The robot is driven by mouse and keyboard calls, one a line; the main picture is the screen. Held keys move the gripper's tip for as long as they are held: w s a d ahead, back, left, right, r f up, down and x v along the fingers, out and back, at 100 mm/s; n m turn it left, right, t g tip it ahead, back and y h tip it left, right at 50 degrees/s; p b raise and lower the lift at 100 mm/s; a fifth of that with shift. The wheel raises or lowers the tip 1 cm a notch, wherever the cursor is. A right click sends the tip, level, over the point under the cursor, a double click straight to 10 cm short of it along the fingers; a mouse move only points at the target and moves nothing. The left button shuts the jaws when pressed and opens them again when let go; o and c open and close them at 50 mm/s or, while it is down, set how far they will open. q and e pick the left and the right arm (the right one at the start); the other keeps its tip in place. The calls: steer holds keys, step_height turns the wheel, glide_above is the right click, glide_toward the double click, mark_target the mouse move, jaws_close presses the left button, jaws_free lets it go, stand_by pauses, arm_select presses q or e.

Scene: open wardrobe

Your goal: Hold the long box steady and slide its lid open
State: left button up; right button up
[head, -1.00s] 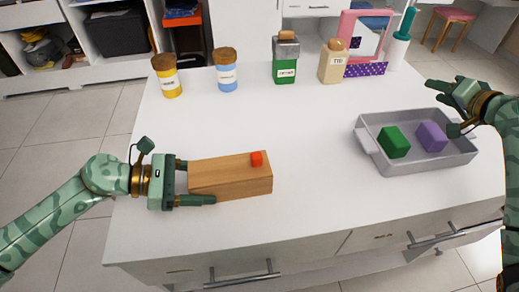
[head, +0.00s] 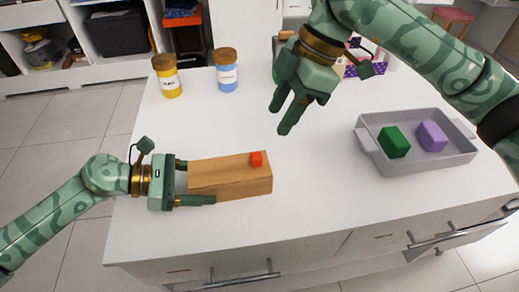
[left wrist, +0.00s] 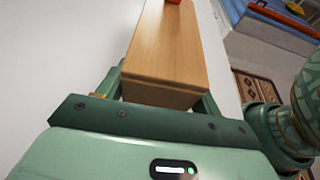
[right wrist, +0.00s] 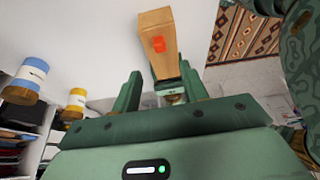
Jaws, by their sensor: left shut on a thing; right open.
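The long wooden box (head: 225,182) lies on the white table at front left. A small red knob (head: 256,159) stands on its top near the right end. My left gripper (head: 192,184) is shut on the box's left end, with a finger on each long side. In the left wrist view the box (left wrist: 166,55) runs away between the fingers. My right gripper (head: 283,116) is open and empty above the table, up and right of the knob. In the right wrist view the box (right wrist: 160,40) and the red knob (right wrist: 158,44) show beyond the fingers. The lid looks closed.
A grey tray (head: 403,172) with a green block (head: 393,142) and a purple block (head: 431,136) stands at right. A yellow jar (head: 169,80) and a blue jar (head: 227,74) stand at the back left. My right arm hides other items behind it. Table around the box is clear.

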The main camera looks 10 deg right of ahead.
mark_target(258, 155)
steer(key=x, duration=1)
steer(key=shift+a+f, duration=0.2)
steer(key=shift+f, duration=0.15)
steer(key=shift+c, duration=0.3)
